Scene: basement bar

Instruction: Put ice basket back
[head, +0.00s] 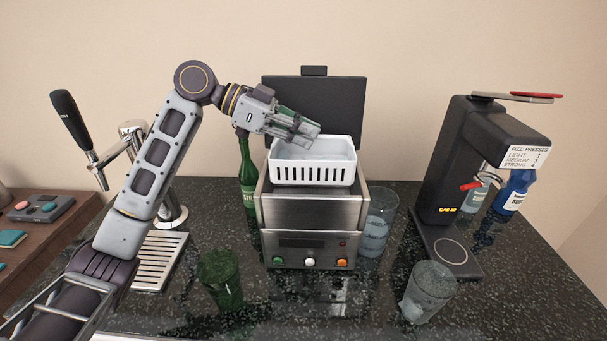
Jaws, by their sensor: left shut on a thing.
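The white slotted ice basket (320,171) is at the top opening of the steel ice maker (312,213). It sits high, with its slotted front wall showing above the machine's front rim. The machine's dark lid (314,105) stands open behind it. My left gripper (304,139) reaches in from the left and is shut on the basket's left back rim. The fingers hide part of that rim. I cannot tell whether the basket's bottom touches the machine. My right gripper is not in view.
A green bottle (247,178) stands close to the machine's left side, and a clear glass (377,222) close to its right. A green glass (221,279) and another clear glass (429,291) stand in front. The black soda maker (460,165) is at right, the beer tap (133,133) at left.

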